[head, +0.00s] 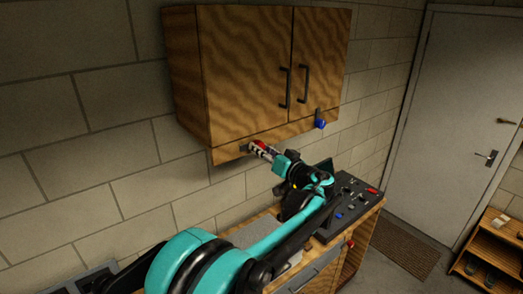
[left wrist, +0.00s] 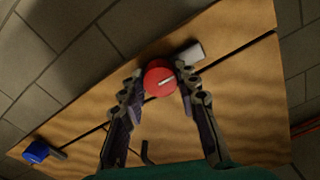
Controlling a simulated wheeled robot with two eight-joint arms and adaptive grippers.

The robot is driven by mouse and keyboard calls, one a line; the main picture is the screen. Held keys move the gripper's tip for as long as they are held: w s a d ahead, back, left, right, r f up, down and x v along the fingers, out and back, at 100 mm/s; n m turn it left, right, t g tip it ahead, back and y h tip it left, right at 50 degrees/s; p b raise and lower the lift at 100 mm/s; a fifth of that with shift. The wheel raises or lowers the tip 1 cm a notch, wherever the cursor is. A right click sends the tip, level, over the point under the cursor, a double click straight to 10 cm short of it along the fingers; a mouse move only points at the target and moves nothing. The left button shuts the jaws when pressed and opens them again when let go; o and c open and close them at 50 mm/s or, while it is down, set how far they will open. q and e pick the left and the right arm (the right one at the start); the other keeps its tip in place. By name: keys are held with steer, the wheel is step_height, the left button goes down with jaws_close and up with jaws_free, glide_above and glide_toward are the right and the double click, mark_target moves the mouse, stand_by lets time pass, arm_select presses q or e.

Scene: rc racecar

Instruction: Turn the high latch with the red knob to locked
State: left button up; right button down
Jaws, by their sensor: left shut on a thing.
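The red knob (left wrist: 160,79) of the high latch sits at the lower edge of the wooden wall cabinet (head: 240,60). In the left wrist view it lies between my left gripper's fingertips (left wrist: 157,84), with a pale line across its face. My left gripper is shut on it. A grey latch piece (left wrist: 188,55) shows beside the knob. In the head view the red knob (head: 260,145) is partly hidden by my left gripper (head: 262,149). My right gripper is not in view.
A second latch with a blue knob (head: 320,124) is at the cabinet's lower right. Below stands a wooden bench with a black control panel (head: 345,205). Both cabinet doors look shut, with black handles (head: 303,84). A grey door (head: 455,120) is at the right.

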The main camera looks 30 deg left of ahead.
arm_select(q)
steer(key=shift+m+b, duration=1.85)
steer(key=shift+m, duration=6.75)
steer(key=o, duration=1.2)
steer(key=shift+c, duration=0.2)
steer(key=v, duration=1.2)
